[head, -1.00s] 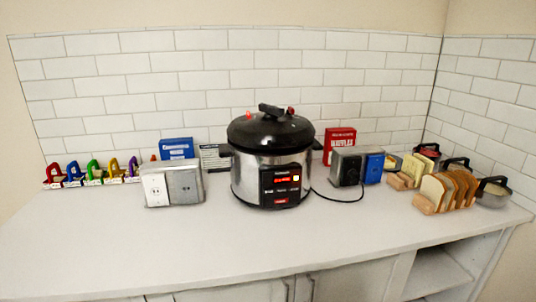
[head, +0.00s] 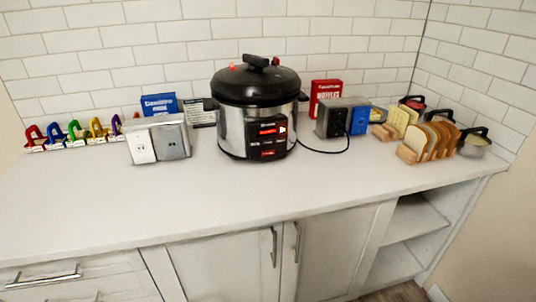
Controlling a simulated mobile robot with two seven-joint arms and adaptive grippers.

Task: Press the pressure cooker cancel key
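The pressure cooker (head: 236,128) stands upright on the white counter, near the middle of the head view. Its body is silver and its domed lid (head: 256,84) is black, with a handle and small red parts on top. A dark control panel (head: 268,138) on its front faces me, with a lit red display, a pale key at the right and a red key at the bottom. The key labels are too small to read, so I cannot tell which is the cancel key. Neither of my grippers is in view.
A double outlet box (head: 142,146) stands left of the cooker, and a dark outlet box (head: 331,122) stands right, with a black cord (head: 342,147). The counter front (head: 200,200) is clear. Cabinets (head: 225,262) and open shelves (head: 412,218) are below.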

